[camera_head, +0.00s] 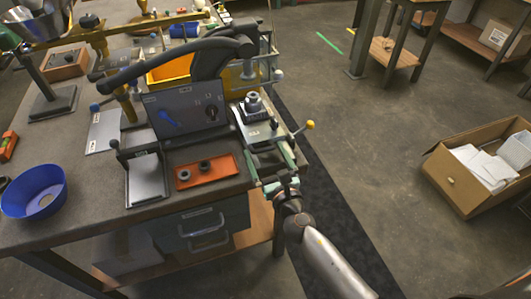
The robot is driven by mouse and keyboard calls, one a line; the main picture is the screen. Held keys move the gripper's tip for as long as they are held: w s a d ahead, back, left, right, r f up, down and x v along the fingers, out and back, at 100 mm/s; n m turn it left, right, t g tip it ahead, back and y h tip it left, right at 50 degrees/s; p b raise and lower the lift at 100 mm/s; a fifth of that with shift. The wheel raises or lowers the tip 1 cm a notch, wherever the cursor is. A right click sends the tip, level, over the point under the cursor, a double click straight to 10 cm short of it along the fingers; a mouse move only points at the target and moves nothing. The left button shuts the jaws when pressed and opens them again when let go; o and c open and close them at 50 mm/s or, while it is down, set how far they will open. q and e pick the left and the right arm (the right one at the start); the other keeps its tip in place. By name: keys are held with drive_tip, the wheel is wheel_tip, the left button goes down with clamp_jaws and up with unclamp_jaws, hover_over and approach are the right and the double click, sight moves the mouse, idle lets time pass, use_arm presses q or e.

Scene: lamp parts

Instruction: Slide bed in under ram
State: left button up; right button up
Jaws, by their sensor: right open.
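The bed looks like the pale metal plate (262,134) at the right edge of the bench, with a dark fixture and a round grey part (254,103) on it. Behind it stands a press-like frame (247,72); the ram itself is hard to make out there. My right gripper (276,181) is open at the front end of the bed, close to its greenish front parts. I cannot tell whether it touches them. My left gripper is not in view.
An orange tray (207,172) with dark rings lies left of the bed, near an upright dark panel (188,110). A yellow-knobbed lever (310,125) sticks out right. A blue bowl (34,192) stands at left. The floor to the right is clear up to a cardboard box (455,180).

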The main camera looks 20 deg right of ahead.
drive_tip(key=shift+c, duration=0.2)
drive_tip(key=shift+a, duration=0.1)
clamp_jaws()
idle(0.5)
